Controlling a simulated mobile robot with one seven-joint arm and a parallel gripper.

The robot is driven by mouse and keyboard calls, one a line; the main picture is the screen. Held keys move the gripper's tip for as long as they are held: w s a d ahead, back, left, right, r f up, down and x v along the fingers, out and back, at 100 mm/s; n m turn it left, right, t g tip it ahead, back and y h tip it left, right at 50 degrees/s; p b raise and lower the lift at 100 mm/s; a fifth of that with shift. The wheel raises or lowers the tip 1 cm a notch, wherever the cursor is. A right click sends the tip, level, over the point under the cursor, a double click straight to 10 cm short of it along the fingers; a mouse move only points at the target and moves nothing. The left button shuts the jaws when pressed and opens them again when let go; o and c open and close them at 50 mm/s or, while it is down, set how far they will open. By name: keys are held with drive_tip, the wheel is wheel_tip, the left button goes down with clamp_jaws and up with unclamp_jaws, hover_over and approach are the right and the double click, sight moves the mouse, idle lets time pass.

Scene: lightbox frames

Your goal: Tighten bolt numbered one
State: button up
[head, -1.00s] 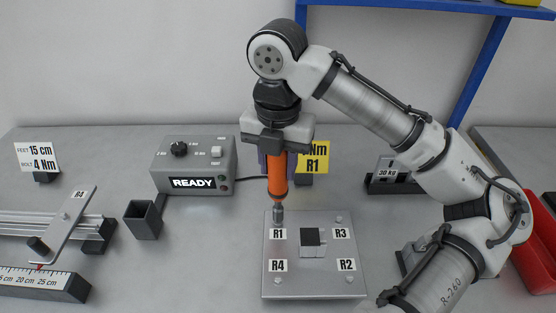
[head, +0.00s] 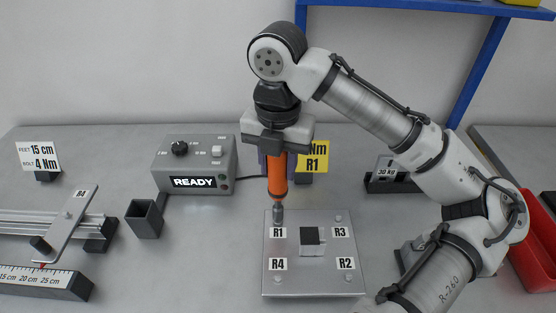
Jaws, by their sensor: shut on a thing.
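My gripper (head: 277,150) is shut on an orange electric screwdriver (head: 278,176) and holds it upright. Its grey tip (head: 278,212) points down at the back left corner of a grey metal plate (head: 315,286), just behind the label R1 (head: 278,232). The tip covers the bolt at R1, so I cannot tell if it touches it. Small bolts show at R3 (head: 338,217), R4 (head: 278,279) and R2 (head: 347,278). A yellow card (head: 316,156) behind the screwdriver reads "Nm R1", partly hidden.
A grey control box (head: 193,165) reads READY, with a knob and a switch. A dark square holder (head: 145,217) stands left of the plate. A rail with an R4 arm (head: 72,222) and a ruler (head: 45,282) are at left. A red bin (head: 538,240) is at right.

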drive_tip(key=shift+s+f, duration=0.1)
drive_tip(key=shift+f, duration=0.55)
idle(2.9)
drive_tip(key=shift+r, duration=0.1)
wheel_tip(320, 180, up, 5)
drive_tip(key=p, duration=0.5)
idle(0.8)
